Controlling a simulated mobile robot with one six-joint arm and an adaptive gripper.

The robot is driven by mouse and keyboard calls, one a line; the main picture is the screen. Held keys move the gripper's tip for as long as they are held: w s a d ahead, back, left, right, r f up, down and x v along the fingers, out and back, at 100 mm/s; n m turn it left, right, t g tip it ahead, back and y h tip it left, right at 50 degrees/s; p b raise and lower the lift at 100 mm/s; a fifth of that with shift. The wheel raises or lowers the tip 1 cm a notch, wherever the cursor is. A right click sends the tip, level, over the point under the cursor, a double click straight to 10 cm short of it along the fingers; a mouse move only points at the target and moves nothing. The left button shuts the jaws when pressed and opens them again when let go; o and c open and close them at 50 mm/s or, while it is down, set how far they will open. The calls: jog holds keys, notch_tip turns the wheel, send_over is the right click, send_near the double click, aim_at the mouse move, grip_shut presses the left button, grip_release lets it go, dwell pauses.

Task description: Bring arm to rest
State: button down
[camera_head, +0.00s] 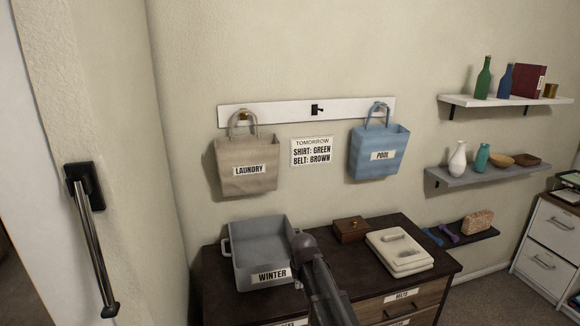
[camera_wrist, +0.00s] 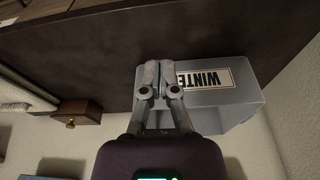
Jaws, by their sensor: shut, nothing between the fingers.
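My gripper (camera_wrist: 158,80) shows in the wrist view with its two grey fingers together and nothing between them. It is in front of the grey bin (camera_wrist: 232,98) labelled WINTER and overlaps part of the label in that view. In the head view, my arm rises from the bottom edge and ends just right of the WINTER bin (camera_head: 245,272); the fingers cannot be made out there. The bin sits on the left of the dark dresser top (camera_head: 385,225). I cannot tell whether the gripper touches the bin.
A small wooden box (camera_head: 350,230) and folded cream clothing (camera_head: 400,253) lie on the dresser to the right. A LAUNDRY bag (camera_head: 247,155) and a POOL bag (camera_head: 378,142) hang from a white hook rail (camera_head: 280,113). Shelves (camera_head: 480,174) are at the right.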

jog(key=s+d+m+g, duration=0.2)
jog(key=s+d, duration=1.2)
jog(key=s, duration=0.4)
jog(key=shift+d+f, duration=0.2)
jog(key=shift+d, duration=0.1)
jog(key=shift+s, duration=0.1)
